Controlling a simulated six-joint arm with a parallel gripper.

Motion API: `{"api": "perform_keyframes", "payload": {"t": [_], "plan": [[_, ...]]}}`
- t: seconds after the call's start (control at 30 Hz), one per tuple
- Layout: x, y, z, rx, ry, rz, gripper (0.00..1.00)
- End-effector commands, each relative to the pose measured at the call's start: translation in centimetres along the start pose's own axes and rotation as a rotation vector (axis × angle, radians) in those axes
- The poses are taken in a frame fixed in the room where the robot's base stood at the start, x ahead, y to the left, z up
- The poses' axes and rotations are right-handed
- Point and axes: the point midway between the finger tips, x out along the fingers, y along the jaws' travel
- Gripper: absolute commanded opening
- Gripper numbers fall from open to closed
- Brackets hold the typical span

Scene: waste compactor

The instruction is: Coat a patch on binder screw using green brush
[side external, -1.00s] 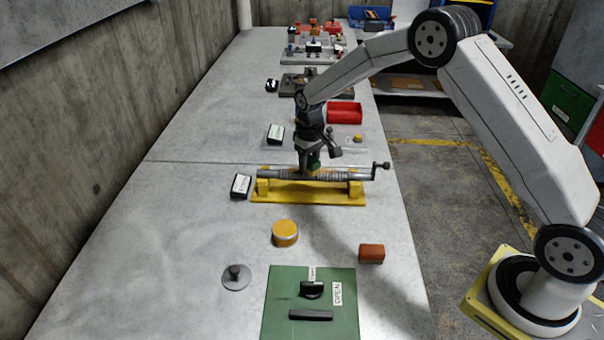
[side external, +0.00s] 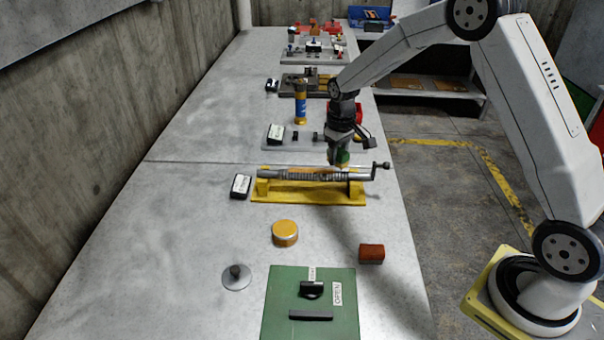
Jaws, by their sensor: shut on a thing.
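The binder screw (side external: 300,175) is a grey threaded rod with a crank handle at its right end. It lies across a yellow stand (side external: 308,196) in the middle of the table. A yellow-orange strip shows along the top of its middle part. My gripper (side external: 342,150) is above the right part of the screw, pointing down and shut on the green brush (side external: 342,158). Only a small green part of the brush shows under the fingers. Its tip is at or just above the screw; I cannot tell whether they touch.
A yellow round tin (side external: 285,233), a red-brown block (side external: 371,253), a grey knobbed disc (side external: 237,277) and a green panel (side external: 312,330) lie in front. A black-and-white box (side external: 241,186) is left of the stand. A blue-and-orange bottle (side external: 301,104) stands behind.

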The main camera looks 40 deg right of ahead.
Motion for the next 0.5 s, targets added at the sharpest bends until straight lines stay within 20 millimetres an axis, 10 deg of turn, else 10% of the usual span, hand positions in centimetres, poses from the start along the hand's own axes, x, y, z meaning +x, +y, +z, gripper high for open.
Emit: {"api": "perform_keyframes", "payload": {"t": [0.5], "plan": [[-4.7, 0.0, 0.0, 0.0, 0.001, 0.0, 0.0]]}}
